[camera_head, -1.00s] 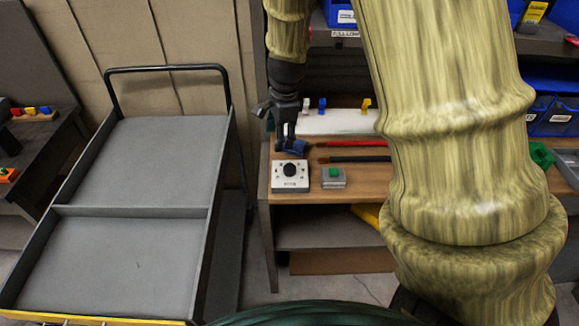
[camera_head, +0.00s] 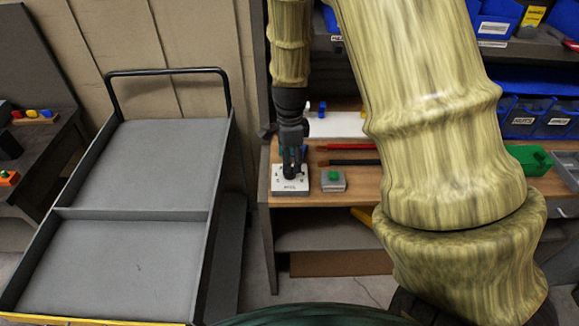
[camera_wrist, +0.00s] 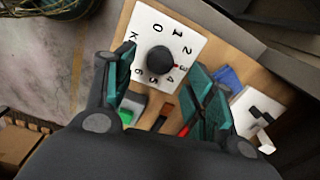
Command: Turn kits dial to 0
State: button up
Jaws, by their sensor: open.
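The kits dial is a white square plate (camera_head: 290,190) on the front left of the wooden bench. In the wrist view, a round black knob (camera_wrist: 160,60) sits on the plate, with printed digits around it. A small red mark on the knob's edge points toward about 3 or 4; the 0 is at the upper left. My gripper (camera_head: 293,168) points down over the plate and hides the knob in the head view. In the wrist view my gripper (camera_wrist: 160,72) is open, its teal-padded fingers on either side of the knob, with visible gaps. Contact is not visible.
A grey block with a green button (camera_head: 333,180) stands just right of the dial. Red and black rods (camera_head: 350,161) lie behind it. A grey two-part cart (camera_head: 135,210) stands to the left. Blue bins (camera_head: 525,115) are at the right.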

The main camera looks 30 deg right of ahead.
jog(key=shift+f+p, duration=0.45)
jog(key=shift+f, duration=1.9)
jog(key=c, duration=1.1)
